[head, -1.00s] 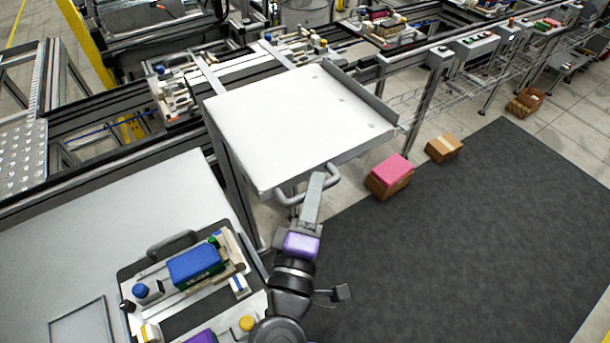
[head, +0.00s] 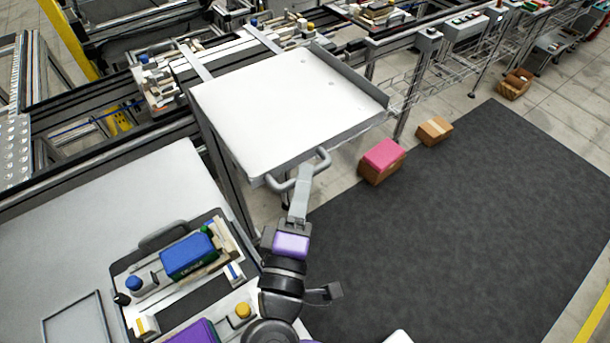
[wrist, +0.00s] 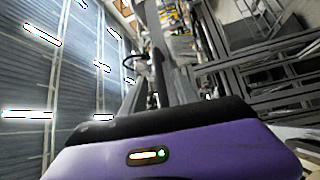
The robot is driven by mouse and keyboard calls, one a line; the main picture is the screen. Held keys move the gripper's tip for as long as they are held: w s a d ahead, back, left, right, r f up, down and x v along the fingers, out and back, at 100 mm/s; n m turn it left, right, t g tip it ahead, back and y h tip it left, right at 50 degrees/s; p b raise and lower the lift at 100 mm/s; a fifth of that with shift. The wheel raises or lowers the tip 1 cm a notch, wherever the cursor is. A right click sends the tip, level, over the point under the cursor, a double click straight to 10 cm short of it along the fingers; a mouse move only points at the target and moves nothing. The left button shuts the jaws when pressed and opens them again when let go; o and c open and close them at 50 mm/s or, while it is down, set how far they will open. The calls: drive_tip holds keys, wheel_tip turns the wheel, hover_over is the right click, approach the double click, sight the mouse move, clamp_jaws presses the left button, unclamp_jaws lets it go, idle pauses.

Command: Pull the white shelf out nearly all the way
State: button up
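The white shelf (head: 285,110) is a flat, tray-like panel with raised side edges, at the upper middle of the head view. A grey bar handle (head: 322,163) sticks out from its near edge. My gripper (head: 303,168) reaches up from below, with its fingers overlapping the middle of the handle. Whether the fingers are closed around the bar cannot be made out. The wrist view shows my purple gripper body and dark fingers (wrist: 170,85), but no clear grip on the bar.
A pink-topped box (head: 383,154) and a cardboard box (head: 434,130) stand on the floor to the right. The dark mat (head: 470,220) is otherwise mostly clear. A grey worktable (head: 90,230) bears a fixture pallet (head: 140,262) at left. Conveyor rails run behind the shelf.

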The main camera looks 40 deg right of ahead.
drive_tip(key=b+v, duration=0.1)
drive_tip(key=v, duration=0.4)
drive_tip(key=shift+s+a, duration=0.25)
drive_tip(key=shift+f, duration=0.1)
drive_tip(key=s+d+f+n+g+y, duration=0.1)
drive_tip(key=s+f+y, duration=0.4)
drive_tip(key=f, duration=0.4)
drive_tip(key=s+d+f+n+g+y, duration=0.1)
drive_tip(key=s+d+f+y, duration=0.15)
drive_tip(key=f+y, duration=0.6)
drive_tip(key=s+d+r+m+t, duration=0.1)
drive_tip(key=s+r+m+t, duration=0.2)
drive_tip(key=s+r+m, duration=0.6)
drive_tip(key=s+r, duration=0.2)
drive_tip(key=s, duration=0.1)
drive_tip(key=shift+d, duration=0.4)
drive_tip(key=shift+s, duration=0.1)
idle(0.9)
